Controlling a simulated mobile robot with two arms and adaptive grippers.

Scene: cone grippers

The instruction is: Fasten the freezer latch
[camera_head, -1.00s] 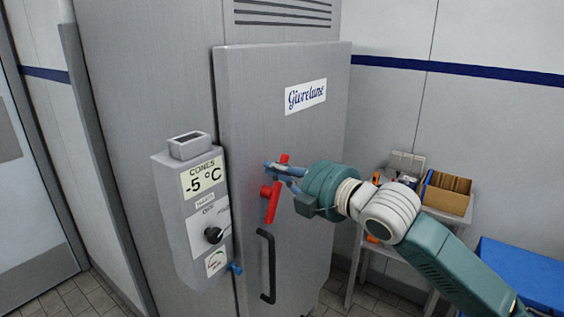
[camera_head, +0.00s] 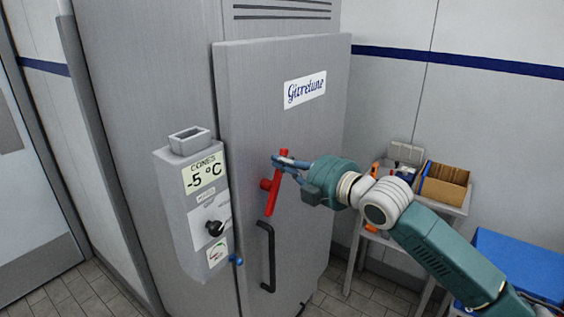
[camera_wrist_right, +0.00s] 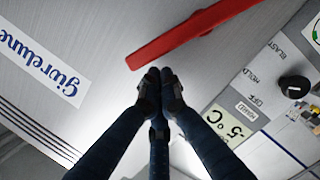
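The freezer door (camera_head: 310,130) is grey and bears a black handle (camera_head: 271,258). The latch is a red bar (camera_head: 274,195) on a red pivot, steep in the head view with its top leaning slightly right. My right gripper (camera_head: 277,160) is at the bar's upper part. In the right wrist view, its dark fingers (camera_wrist_right: 156,80) are drawn together with nothing between them. The red bar (camera_wrist_right: 190,35) lies just beyond their tips; I cannot tell whether they touch. My left gripper is not in view.
A grey control box (camera_head: 195,205) reading -5 °C juts out left of the door. To the right, a small table (camera_head: 452,209) holds a brown box (camera_head: 444,186) and small items. A blue box (camera_head: 520,262) stands at the lower right.

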